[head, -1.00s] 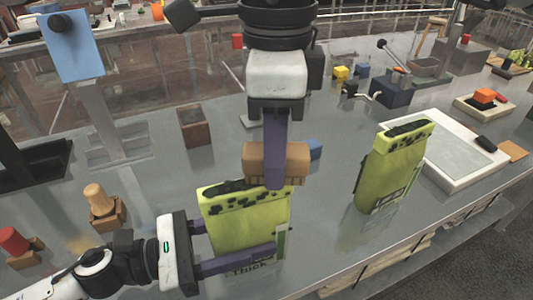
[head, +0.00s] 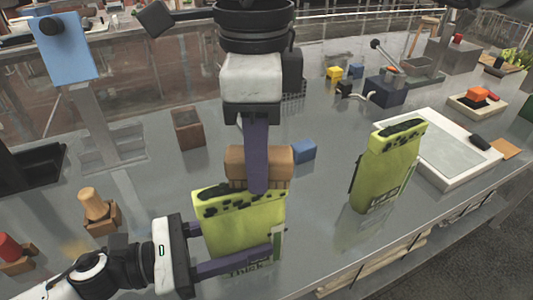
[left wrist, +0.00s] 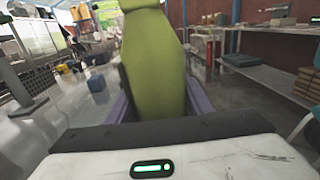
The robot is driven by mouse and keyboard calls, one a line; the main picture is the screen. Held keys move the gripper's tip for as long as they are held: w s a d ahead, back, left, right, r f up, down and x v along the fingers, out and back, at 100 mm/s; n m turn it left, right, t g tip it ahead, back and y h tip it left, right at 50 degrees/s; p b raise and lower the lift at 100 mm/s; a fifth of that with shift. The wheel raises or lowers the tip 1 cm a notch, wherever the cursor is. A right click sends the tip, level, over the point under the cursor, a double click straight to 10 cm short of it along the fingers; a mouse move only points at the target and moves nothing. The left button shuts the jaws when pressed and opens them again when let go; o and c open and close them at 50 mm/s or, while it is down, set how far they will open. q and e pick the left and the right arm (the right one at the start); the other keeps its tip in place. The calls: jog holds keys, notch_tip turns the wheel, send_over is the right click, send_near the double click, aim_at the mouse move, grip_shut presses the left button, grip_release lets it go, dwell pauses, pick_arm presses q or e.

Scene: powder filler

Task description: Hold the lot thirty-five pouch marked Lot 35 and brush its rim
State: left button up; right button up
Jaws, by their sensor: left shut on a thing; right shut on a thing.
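A yellow-green pouch (head: 238,222) with dark specks along its top rim stands upright at the front of the bench. My left gripper (head: 236,246) is shut on its lower part from the left. The pouch also fills the middle of the left wrist view (left wrist: 157,62). Its label is partly hidden by a finger and I cannot read a lot number. My right gripper (head: 257,170) is above, shut on a brown block-shaped brush (head: 236,166) at the pouch's rim; whether they touch is unclear. A second, similar specked pouch (head: 385,170) stands apart to the right.
A white tray (head: 463,182) lies right of the second pouch. A blue block (head: 303,151) sits just behind the brush. A brown open box (head: 187,128) and a wooden peg on a stand (head: 92,204) are on the left. Bench between the pouches is clear.

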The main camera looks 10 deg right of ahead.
aim_at(233, 158)
jog(key=shift+s+a, duration=0.1)
jog(key=shift+a, duration=0.25)
jog(key=shift+s+a+f, duration=0.1)
jog(key=shift+s+a, duration=0.1)
jog(key=shift+a, duration=0.75)
jog(key=shift+s+a, duration=0.1)
jog(key=shift+a, duration=0.1)
jog(key=shift+s+a, duration=0.2)
jog(key=shift+a, duration=0.7)
jog(key=shift+a, duration=0.1)
jog(key=shift+s+a, duration=0.2)
jog(key=shift+a, duration=0.75)
jog(key=shift+d, duration=0.1)
jog(key=shift+w+d, duration=0.25)
jog(key=shift+d, duration=0.8)
